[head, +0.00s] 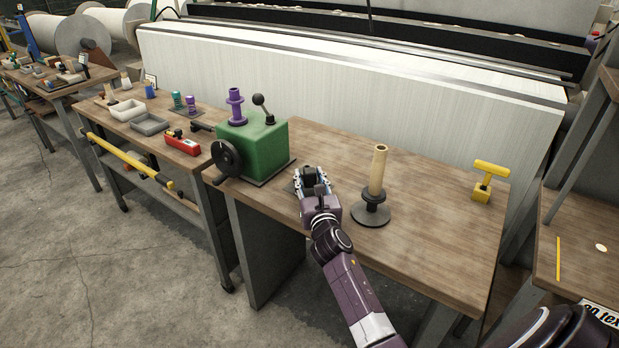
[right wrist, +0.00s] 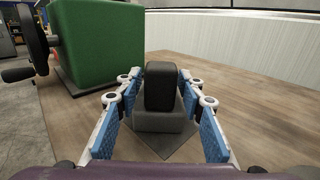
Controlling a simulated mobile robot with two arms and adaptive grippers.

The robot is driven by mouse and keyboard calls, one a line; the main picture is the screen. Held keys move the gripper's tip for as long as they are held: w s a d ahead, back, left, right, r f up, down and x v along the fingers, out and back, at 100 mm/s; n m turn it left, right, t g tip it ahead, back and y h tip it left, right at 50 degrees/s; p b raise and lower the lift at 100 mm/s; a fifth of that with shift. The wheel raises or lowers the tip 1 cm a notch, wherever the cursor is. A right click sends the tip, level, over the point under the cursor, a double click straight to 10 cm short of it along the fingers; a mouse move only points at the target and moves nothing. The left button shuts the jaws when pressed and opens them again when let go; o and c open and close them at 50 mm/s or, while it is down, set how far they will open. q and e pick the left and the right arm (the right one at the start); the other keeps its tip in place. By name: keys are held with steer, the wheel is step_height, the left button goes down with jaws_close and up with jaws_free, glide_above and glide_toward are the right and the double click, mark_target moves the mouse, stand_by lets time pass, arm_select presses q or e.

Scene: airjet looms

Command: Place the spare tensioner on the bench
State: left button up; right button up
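No part is marked as the spare tensioner, so I cannot tell which it is. A dark upright block (right wrist: 161,88) on a grey foot stands on a thin dark plate (right wrist: 173,149) on the wooden bench (head: 430,222). My right gripper (head: 312,178) is open around this block at bench level. In the right wrist view its blue-padded fingers (right wrist: 160,115) stand on both sides, with a narrow gap to the block. The gripper hides most of the block in the head view. My left gripper is not in view.
A green box (head: 253,146) with a handwheel and a lever stands left of my right gripper. A cone on a black stand (head: 377,185) is close on the right. A yellow T-handled tool (head: 489,180) stands farther right. Bare bench lies between and in front of them.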

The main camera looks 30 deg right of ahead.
steer(key=shift+o, duration=0.4)
steer(key=shift+r, duration=0.2)
steer(key=v, duration=1.2)
steer(key=shift+f, duration=0.1)
